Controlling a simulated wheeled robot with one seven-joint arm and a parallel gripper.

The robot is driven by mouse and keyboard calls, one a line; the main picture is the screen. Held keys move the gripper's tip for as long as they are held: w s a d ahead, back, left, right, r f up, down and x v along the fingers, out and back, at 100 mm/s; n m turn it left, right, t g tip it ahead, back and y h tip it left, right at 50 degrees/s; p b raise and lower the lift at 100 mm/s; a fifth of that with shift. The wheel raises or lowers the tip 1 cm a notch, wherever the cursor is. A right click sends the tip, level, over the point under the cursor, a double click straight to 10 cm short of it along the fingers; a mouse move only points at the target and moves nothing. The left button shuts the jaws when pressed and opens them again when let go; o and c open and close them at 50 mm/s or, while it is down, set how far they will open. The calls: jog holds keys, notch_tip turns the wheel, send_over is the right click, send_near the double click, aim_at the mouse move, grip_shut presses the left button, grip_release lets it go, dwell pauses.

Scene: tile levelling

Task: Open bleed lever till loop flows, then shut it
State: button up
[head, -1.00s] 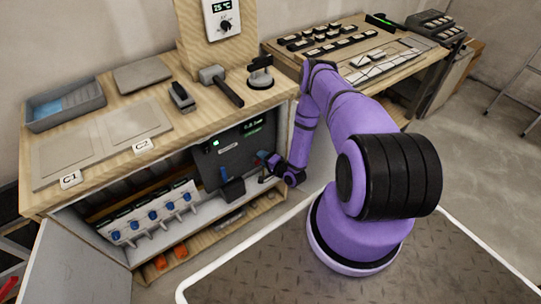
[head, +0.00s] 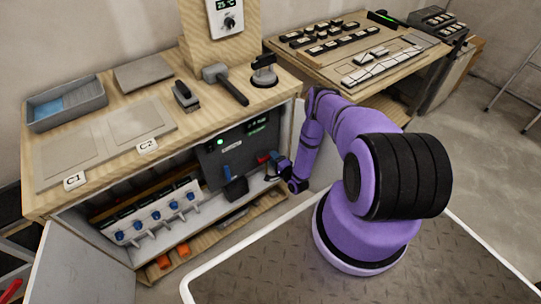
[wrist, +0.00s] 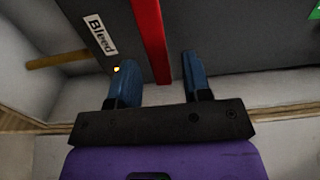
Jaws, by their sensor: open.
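The red bleed lever (wrist: 150,40) runs down from the top of the wrist view, with a white "Bleed" label (wrist: 100,36) on the dark panel to its left. My gripper (wrist: 162,80) is open, one blue finger on each side of the lever's lower end. A gap shows on both sides, and I cannot tell whether either finger touches it. In the head view my gripper (head: 274,159) is inside the right end of the cabinet, where the lever shows only as a small red patch. The dark panel (head: 212,165) carries a lit green lamp (head: 220,142).
A blue-handled part (head: 227,173) stands left of my gripper. A manifold with several blue knobs (head: 155,215) fills the cabinet's left side. The open cabinet door (head: 80,265) is at lower left. In the wrist view a yellow rod (wrist: 55,60) lies left of the fingers.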

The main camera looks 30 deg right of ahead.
jog(key=shift+w, duration=1.45)
jog(key=shift+a, duration=0.1)
grip_shut()
